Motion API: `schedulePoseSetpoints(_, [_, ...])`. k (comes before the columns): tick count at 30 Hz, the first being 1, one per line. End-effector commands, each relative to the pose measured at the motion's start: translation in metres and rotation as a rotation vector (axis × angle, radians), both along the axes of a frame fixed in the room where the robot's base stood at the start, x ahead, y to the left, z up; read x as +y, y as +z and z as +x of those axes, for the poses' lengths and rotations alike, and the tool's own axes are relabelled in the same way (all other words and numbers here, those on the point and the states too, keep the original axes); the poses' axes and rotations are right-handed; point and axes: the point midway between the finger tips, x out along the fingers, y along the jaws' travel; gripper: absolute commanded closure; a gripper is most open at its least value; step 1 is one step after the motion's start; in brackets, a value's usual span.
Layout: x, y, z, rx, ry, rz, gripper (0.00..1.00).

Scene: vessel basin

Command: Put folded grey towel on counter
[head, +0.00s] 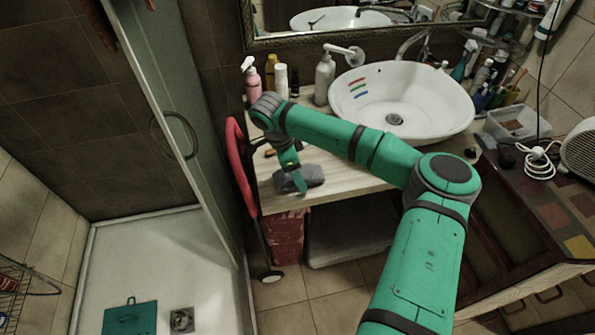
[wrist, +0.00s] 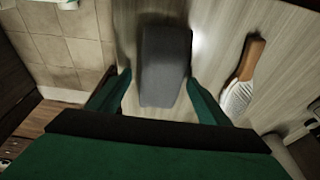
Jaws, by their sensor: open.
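The folded grey towel (head: 314,175) lies on the wooden counter (head: 330,191), near its front left edge. In the wrist view the towel (wrist: 165,65) is a dark grey rounded block between my two green fingers, with its near end reaching between them. My gripper (head: 296,183) points down at the towel and hides part of it in the head view. In the wrist view my gripper (wrist: 160,90) is open, with a gap visible on each side of the towel. I cannot tell whether a finger touches it.
A white basin (head: 430,105), a soap dispenser (head: 325,78) and a pink bottle (head: 251,80) stand behind. A red folded item (head: 240,165) stands at the counter's left side.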

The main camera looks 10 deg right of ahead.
Motion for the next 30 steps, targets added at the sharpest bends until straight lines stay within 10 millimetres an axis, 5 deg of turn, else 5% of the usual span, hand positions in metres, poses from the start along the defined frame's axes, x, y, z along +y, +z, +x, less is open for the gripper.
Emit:
schedulePoseSetpoints(18, [0.028, 0.098, 0.001, -0.002, 0.001, 0.001, 0.29])
schedulePoseSetpoints(30, [0.032, 0.118, 0.000, 0.000, 0.000, 0.000, 0.29])
